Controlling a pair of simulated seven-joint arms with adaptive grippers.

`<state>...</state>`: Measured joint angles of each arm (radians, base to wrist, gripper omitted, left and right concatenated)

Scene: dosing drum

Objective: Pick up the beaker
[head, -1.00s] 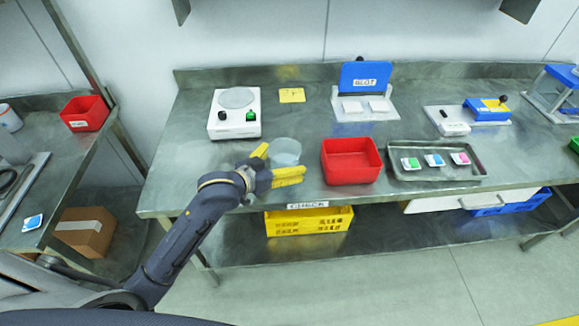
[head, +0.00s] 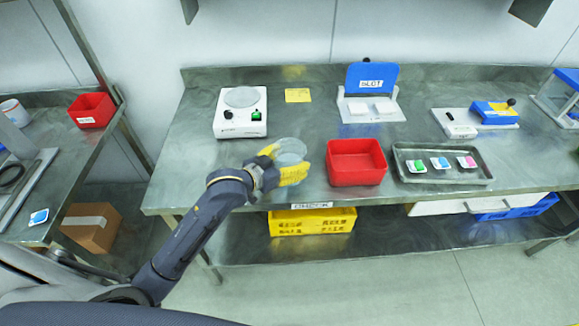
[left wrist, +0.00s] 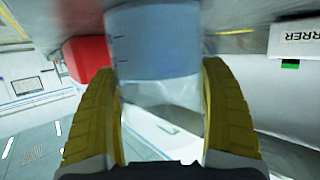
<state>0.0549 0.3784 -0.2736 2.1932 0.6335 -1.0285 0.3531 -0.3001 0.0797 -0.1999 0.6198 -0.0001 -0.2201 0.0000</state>
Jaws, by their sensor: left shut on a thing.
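The clear beaker (head: 290,150) stands at the front of the steel bench, left of the red bin. My left gripper (head: 284,167) is shut on it, with its yellow fingers on either side. In the left wrist view the beaker (left wrist: 152,45) shows between the two yellow fingers of the gripper (left wrist: 160,110), with faint graduation marks on its wall. I cannot tell whether its base is off the bench. My right gripper is not in view.
A red bin (head: 356,172) stands close to the right of the beaker. A white stirrer plate (head: 241,123) is behind left. A metal tray (head: 480,178) with several coloured packets lies further right. The bench between the stirrer and the blue-lidded device (head: 370,80) is mostly clear.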

